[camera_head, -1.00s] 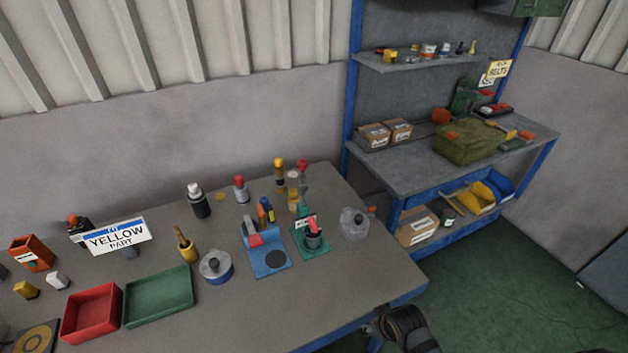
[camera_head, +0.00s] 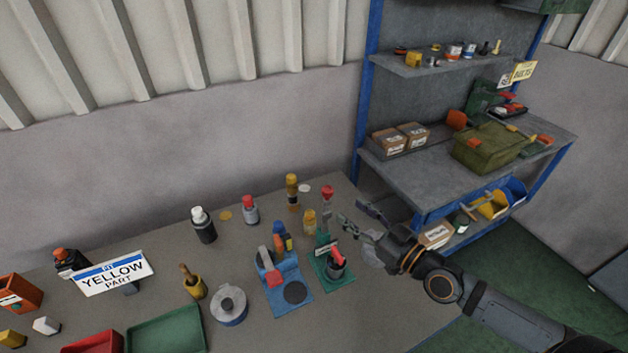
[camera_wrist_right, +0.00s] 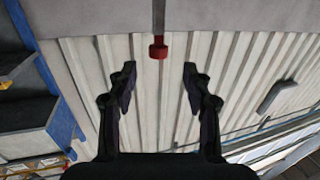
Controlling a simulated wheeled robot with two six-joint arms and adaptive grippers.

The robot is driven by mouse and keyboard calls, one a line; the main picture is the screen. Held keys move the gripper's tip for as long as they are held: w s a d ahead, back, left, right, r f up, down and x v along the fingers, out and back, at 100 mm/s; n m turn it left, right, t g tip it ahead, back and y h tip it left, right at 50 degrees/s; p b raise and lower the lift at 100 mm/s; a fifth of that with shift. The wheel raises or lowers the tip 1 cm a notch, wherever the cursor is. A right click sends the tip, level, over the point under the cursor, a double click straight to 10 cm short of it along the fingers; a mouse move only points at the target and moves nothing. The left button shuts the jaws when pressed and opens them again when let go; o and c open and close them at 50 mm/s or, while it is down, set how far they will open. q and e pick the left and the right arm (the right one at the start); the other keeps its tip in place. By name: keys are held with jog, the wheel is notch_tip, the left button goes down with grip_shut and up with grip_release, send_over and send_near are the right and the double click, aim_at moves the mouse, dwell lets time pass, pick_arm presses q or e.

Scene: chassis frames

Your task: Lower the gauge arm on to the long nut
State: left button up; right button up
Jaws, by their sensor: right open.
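A green stand (camera_head: 338,273) on the table carries a dark round holder (camera_head: 336,268) with a red-topped piece (camera_head: 337,254) in it. Behind it a grey upright arm with a red knob (camera_head: 327,192) rises; it looks like the raised gauge arm. I cannot tell which piece is the long nut. My right gripper (camera_head: 352,212) is open and empty, to the right of the red knob and apart from it. In the wrist view a red knob on a thin rod (camera_wrist_right: 157,47) shows between and beyond the open fingers (camera_wrist_right: 160,75). My left gripper is not in view.
A blue stand (camera_head: 290,297) with a black disc and a lidded pot (camera_head: 229,305) stand left of the green stand. Bottles stand behind. Green (camera_head: 165,335) and red trays lie at front left. A shelf bench (camera_head: 390,172) stands at the right.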

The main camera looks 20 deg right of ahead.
aim_at(332, 193)
jog(key=x, duration=0.6)
jog(key=r+p+x, duration=0.1)
jog(key=x, duration=0.2)
jog(key=shift+w+d, duration=0.1)
jog(key=shift+w, duration=0.05)
jog(key=shift+w+f, duration=0.1)
jog(key=shift+w, duration=0.2)
jog(key=shift+s, duration=0.1)
jog(key=shift+c, duration=0.8)
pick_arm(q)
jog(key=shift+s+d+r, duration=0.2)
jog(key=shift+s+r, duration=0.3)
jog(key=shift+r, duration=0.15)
pick_arm(e)
grip_shut()
